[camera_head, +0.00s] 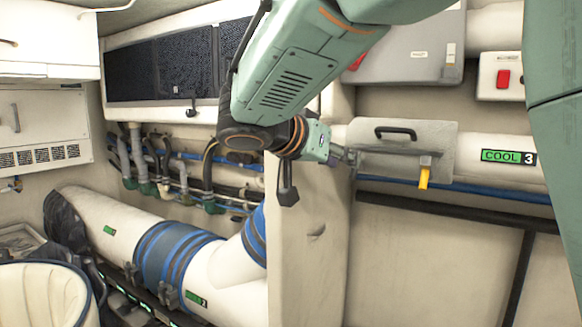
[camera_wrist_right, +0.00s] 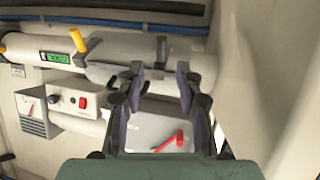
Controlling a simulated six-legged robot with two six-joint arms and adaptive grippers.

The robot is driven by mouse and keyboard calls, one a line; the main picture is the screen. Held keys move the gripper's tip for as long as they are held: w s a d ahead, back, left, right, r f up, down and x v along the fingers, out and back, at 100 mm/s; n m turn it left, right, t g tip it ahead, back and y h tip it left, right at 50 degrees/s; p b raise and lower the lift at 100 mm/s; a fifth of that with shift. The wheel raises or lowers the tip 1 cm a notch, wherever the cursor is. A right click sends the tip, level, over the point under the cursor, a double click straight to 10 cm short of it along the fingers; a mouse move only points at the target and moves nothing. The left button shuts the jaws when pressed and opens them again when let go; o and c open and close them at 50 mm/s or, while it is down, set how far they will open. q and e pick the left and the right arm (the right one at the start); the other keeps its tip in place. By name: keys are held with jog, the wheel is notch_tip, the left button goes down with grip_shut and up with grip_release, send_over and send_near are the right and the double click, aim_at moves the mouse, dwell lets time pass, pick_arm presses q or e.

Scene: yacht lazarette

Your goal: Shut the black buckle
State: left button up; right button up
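The black buckle (camera_wrist_right: 162,48) shows in the right wrist view as a short dark upright piece on the grey pipe cover (camera_wrist_right: 115,75). It lines up with the gap between my right gripper's fingertips (camera_wrist_right: 160,72); I cannot tell whether they touch it. The fingers are apart, with nothing clearly held. In the head view my right gripper (camera_head: 342,154) is at the left end of the cover (camera_head: 438,140), and the buckle is not clearly distinguishable there. A yellow buckle (camera_head: 424,177) hangs at the cover's right; it also shows in the wrist view (camera_wrist_right: 77,40). My left gripper is not in view.
A black handle (camera_head: 396,132) is on the cover. The white pipe (camera_head: 470,155) carries a green COOL 3 label (camera_head: 507,157). A grey box (camera_head: 410,50) and a red switch (camera_head: 503,78) are above. A pale bulkhead edge (camera_head: 312,240) stands close below my right gripper.

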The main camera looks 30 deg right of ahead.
aim_at(355, 173)
jog(key=p+x, duration=0.1)
jog(key=x, duration=0.6)
jog(key=shift+f, duration=0.1)
jog(key=shift+a, duration=0.15)
jog(key=shift+c, duration=1.4)
jog(key=shift+w+f, duration=0.1)
grip_shut()
